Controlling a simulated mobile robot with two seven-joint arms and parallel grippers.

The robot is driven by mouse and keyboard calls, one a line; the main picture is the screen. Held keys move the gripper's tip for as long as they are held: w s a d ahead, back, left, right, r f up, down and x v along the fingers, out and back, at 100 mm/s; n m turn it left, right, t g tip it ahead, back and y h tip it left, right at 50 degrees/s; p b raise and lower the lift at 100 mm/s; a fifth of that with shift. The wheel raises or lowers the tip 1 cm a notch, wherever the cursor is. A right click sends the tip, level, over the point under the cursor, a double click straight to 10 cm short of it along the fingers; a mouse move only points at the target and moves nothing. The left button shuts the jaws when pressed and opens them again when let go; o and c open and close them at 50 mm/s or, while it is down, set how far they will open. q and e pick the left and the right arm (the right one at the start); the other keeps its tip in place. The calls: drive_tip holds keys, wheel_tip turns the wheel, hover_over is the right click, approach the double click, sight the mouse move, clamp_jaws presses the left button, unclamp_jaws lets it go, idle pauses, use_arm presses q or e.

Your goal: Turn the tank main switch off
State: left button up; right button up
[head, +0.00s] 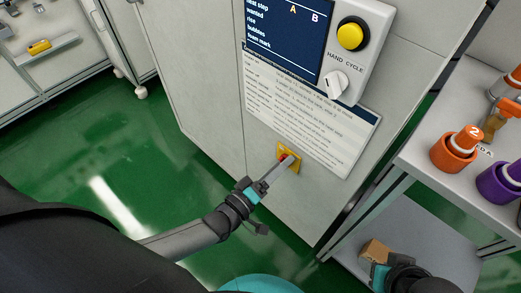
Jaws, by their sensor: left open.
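The tank main switch (291,156) is a small red knob on a yellow square plate, low on the front of the pale cabinet. My left gripper (282,163) reaches up to it from the lower left. Its fingers are open, with the tips at the red knob and covering part of it. I cannot tell whether they touch the knob or stand around it. The knob's exact angle is hidden. A black and teal part of my right arm (400,278) shows at the bottom right; its fingers cannot be made out.
Above the switch are a printed sheet (305,115), a dark screen (285,35), a yellow button (351,35) and a white HAND CYCLE knob (337,83). A shelf rack at right holds orange (455,152) and purple (500,184) containers. A tan block (375,250) lies low. Green floor is open at left.

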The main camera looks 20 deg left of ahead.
use_arm(q)
drive_tip(key=p+v, duration=0.3)
drive_tip(key=v, duration=1.2)
drive_tip(key=shift+s, duration=0.15)
use_arm(e)
wheel_tip(320, 180, down, 7)
drive_tip(key=s+g, duration=0.1)
drive_tip(key=shift+f, duration=0.2)
use_arm(q)
drive_tip(key=shift+p, duration=0.3)
